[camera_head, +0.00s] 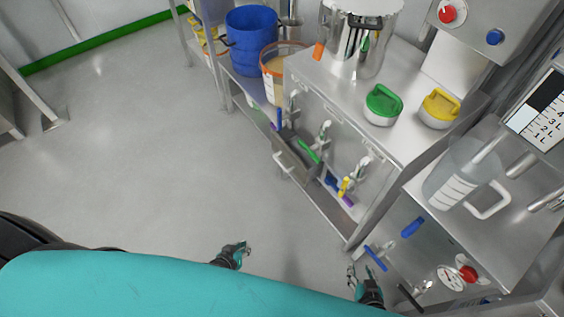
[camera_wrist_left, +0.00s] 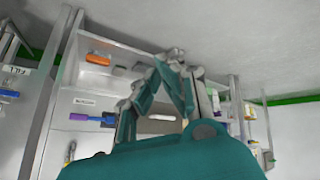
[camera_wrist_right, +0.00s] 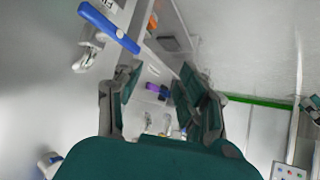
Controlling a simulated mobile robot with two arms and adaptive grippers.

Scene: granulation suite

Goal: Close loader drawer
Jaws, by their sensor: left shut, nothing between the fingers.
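A steel drawer (camera_head: 290,157) with a pale handle stands pulled out or tilted out from the front of the steel cabinet (camera_head: 312,113), in the middle of the head view. A green item (camera_head: 308,151) shows at its inner side. My left gripper (camera_head: 243,248) is shut and empty, low in front of the cabinet and well apart from the drawer. It also shows in the left wrist view (camera_wrist_left: 166,60). My right gripper (camera_head: 361,272) is open and empty, further right near the cabinet's near corner. Its spread fingers show in the right wrist view (camera_wrist_right: 160,80).
Taps line the cabinet front, with a blue-handled valve (camera_head: 376,257) close to my right gripper. A steel pot (camera_head: 358,40), a green-lidded container (camera_head: 383,103) and a yellow-lidded one (camera_head: 439,107) stand on top. The floor at left is clear.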

